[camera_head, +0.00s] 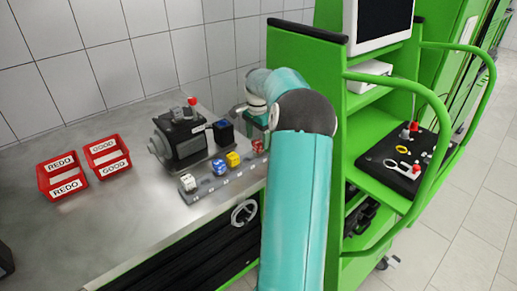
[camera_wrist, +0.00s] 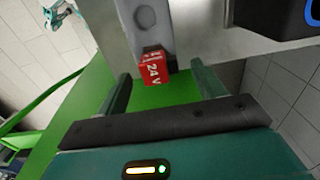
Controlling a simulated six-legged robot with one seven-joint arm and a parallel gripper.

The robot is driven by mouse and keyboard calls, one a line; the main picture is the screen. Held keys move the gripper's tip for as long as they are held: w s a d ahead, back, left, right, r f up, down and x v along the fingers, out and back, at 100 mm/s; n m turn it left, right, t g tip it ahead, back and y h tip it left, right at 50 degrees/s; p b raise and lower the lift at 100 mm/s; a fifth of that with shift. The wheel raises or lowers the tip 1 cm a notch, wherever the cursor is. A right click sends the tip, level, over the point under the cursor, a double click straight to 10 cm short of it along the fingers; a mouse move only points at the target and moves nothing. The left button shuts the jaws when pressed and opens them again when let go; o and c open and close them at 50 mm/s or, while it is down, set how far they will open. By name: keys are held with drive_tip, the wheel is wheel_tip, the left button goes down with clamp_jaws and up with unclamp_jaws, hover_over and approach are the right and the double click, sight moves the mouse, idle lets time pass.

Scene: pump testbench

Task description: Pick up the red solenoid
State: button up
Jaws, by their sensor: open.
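The red solenoid (camera_head: 258,146) sits at the right end of a grey strip on the metal bench, in a row with white, blue and yellow blocks. In the wrist view the red solenoid (camera_wrist: 153,68) shows a white "24 V" label and stands at the end of the grey strip. My gripper (camera_wrist: 161,82) is open, with one finger on each side of the solenoid in that view. I cannot tell how deep the fingers reach around it. In the head view my teal arm hides most of the gripper.
A white block (camera_head: 188,182), blue block (camera_head: 219,166) and yellow block (camera_head: 233,159) share the strip. A dark pump (camera_head: 180,140) stands behind. Red bins (camera_head: 62,177) lie at the left. A green cart (camera_head: 330,110) stands close on the right of my arm.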

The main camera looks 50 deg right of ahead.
sight(257, 141)
wheel_tip(257, 141, down, 3)
drive_tip(key=c, duration=0.9)
drive_tip(key=shift+r, duration=0.1)
drive_tip(key=shift+r, duration=0.1)
